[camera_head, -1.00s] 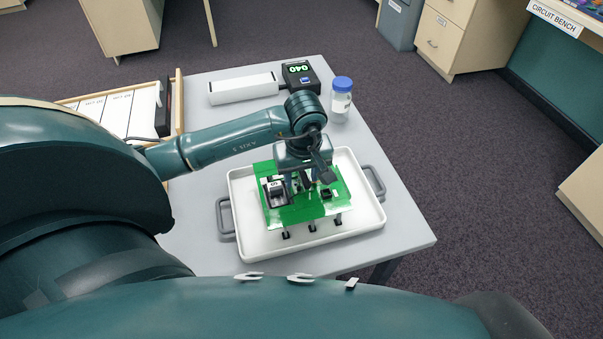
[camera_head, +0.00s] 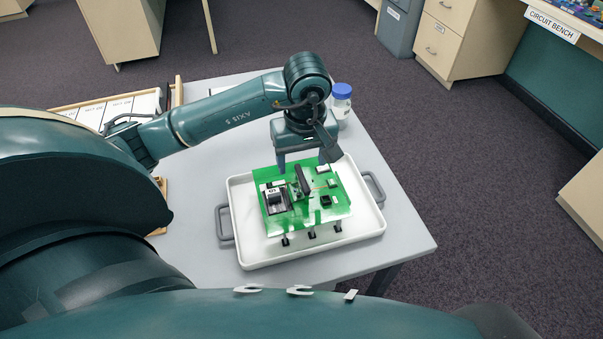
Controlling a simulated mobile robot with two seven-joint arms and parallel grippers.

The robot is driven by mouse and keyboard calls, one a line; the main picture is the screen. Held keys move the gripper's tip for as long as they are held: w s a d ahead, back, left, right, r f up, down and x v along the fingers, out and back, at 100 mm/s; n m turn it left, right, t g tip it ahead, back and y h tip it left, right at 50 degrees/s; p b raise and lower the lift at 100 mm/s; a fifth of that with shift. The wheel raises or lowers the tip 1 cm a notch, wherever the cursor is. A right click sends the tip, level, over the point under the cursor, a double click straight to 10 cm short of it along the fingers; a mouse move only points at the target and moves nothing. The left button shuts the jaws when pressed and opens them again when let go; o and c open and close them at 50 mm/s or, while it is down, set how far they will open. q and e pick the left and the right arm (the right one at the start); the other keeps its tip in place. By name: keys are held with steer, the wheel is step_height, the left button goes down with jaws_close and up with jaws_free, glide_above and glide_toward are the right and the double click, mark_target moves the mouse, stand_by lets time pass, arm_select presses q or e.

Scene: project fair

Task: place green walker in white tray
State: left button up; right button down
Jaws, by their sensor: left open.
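The green walker (camera_head: 334,207) is a flat green board with small parts on top and short dark-footed legs. It stands upright inside the white tray (camera_head: 262,258), which has grey handles at its left and right. My left gripper (camera_head: 307,165) is above the far part of the walker, with its fingers apart and nothing between them. It looks clear of the walker. My right gripper does not show.
The tray is on a light grey table (camera_head: 403,236). A blue-capped jar (camera_head: 341,98) stands behind the tray, close to my left gripper. A wooden-edged rack of white panels (camera_head: 93,112) is at the left. The table's front right corner is bare.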

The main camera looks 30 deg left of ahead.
arm_select(q)
steer(key=r, duration=0.4)
steer(key=shift+s+d, duration=0.15)
steer(key=shift+d, duration=0.05)
stand_by(0.3)
